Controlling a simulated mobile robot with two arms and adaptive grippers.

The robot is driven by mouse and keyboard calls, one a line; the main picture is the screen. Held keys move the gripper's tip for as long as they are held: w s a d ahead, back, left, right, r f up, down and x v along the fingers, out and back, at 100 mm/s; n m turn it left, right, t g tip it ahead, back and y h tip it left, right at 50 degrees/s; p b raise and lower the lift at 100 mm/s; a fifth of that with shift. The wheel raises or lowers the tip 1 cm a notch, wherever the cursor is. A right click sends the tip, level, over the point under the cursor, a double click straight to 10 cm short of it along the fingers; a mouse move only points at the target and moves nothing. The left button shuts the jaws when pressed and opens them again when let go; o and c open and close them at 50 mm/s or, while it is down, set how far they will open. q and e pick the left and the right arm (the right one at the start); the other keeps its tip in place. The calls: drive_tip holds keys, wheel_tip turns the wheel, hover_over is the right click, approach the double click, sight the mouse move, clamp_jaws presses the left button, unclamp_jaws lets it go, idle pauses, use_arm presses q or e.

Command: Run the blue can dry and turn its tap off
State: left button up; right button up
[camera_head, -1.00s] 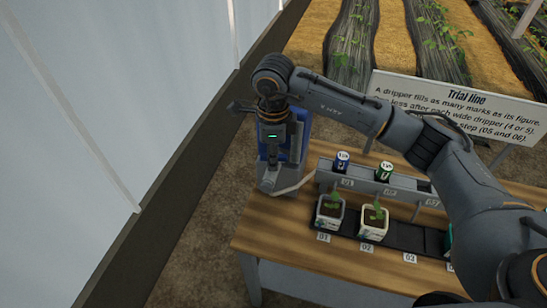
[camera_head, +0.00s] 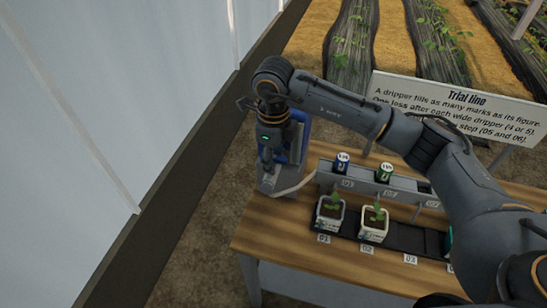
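The blue can (camera_head: 301,140) stands at the far left end of the wooden bench, mostly hidden behind my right gripper and wrist. A grey piece (camera_head: 268,184) shows at its foot, and a pale tube (camera_head: 295,188) runs from there to the grey rail. My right gripper (camera_head: 267,166) points down in front of the can, low near that grey piece. Its fingers are too small and dark to tell whether they are open or touching anything. I cannot make out the tap or its position. My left gripper is not in view.
The grey rail (camera_head: 350,183) holds a blue dripper (camera_head: 342,162) and a green one (camera_head: 384,172). Two potted seedlings (camera_head: 330,211) (camera_head: 374,223) stand on a dark strip before it. A sign (camera_head: 455,105) stands behind. The bench's front left (camera_head: 275,230) is clear.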

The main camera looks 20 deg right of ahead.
wheel_tip(320, 180, up, 10)
drive_tip(key=p, duration=0.5)
drive_tip(key=shift+r, duration=0.15)
idle(0.5)
